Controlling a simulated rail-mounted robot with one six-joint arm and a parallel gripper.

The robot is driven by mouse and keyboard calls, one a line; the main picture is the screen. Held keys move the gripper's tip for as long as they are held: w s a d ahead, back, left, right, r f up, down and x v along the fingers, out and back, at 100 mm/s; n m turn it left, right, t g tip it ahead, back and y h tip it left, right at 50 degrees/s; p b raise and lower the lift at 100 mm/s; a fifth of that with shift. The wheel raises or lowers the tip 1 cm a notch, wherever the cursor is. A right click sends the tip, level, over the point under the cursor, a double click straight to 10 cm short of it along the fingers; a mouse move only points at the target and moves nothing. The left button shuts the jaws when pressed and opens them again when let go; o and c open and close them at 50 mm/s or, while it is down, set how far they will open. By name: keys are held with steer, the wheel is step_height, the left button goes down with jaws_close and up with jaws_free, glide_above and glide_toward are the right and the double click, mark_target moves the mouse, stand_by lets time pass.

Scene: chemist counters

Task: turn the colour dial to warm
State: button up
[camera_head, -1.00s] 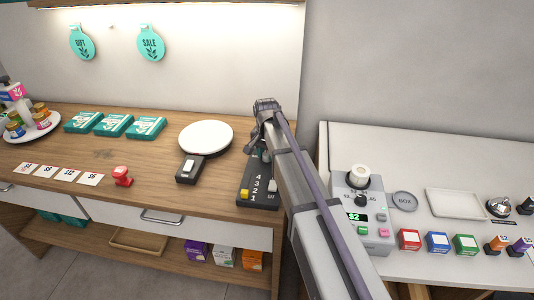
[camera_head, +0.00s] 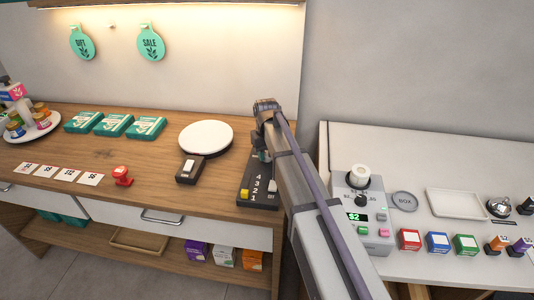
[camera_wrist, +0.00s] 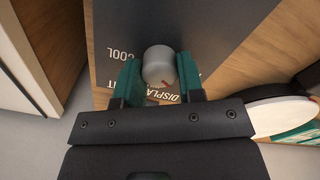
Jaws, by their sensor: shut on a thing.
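The colour dial (camera_wrist: 159,66) is a round grey knob on a dark panel in the wrist view. A small orange-brown mark shows near its rim, towards the lower right. My gripper (camera_wrist: 158,78) has its two teal fingers closed on the dial's left and right sides. The word COOL stands left of the dial, and DISPLAY is printed below it; no whole "warm" label is readable. In the head view the dark panel (camera_head: 262,200) shows numbers 1 to 4 and two sliders, one yellow. My arm hides its far part and the dial there.
A white round plate (camera_head: 206,136) and a small black device (camera_head: 189,168) lie left of the panel. A red stamp (camera_head: 122,176) stands farther left. A grey machine (camera_head: 371,219) stands on the white counter at right. Wood between the teal boxes (camera_head: 113,124) and cards is free.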

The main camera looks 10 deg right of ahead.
mark_target(267, 154)
stand_by(0.4)
steer(key=o, duration=0.9)
step_height(267, 154, up, 11)
steer(key=p, duration=1)
steer(key=shift+a+p, duration=0.1)
steer(key=shift+p, duration=0.3)
steer(key=shift+f, duration=0.1)
